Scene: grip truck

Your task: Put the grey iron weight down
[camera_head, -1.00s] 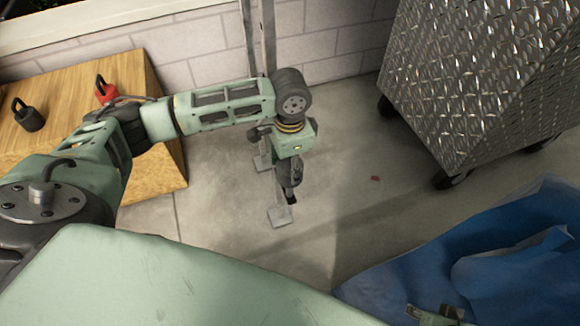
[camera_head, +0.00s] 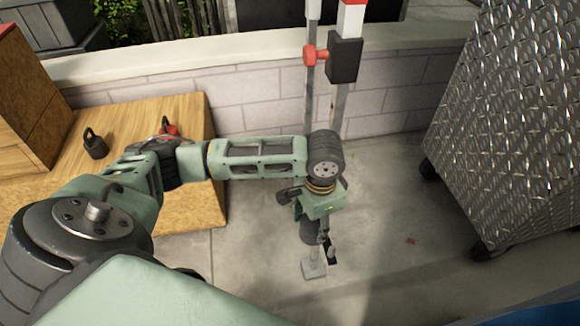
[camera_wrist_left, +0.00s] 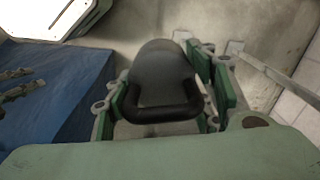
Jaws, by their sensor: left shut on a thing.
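The grey iron weight (camera_wrist_left: 160,72) fills the middle of the left wrist view, a rounded grey body with a black loop handle (camera_wrist_left: 160,113). The green-sided fingers of my left gripper (camera_wrist_left: 165,90) lie on both sides of it and are shut on it. In the head view my left gripper (camera_head: 318,240) points down over the concrete floor, beside the foot of a metal post. The weight is mostly hidden there behind the gripper. I cannot tell whether it touches the floor. My right gripper is not in view.
A wooden box (camera_head: 190,110) at left carries a black weight (camera_head: 95,144) and a red weight (camera_head: 168,129), partly hidden by my arm. Metal posts (camera_head: 340,105) stand against the brick wall. A wheeled diamond-plate cabinet (camera_head: 510,130) stands right.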

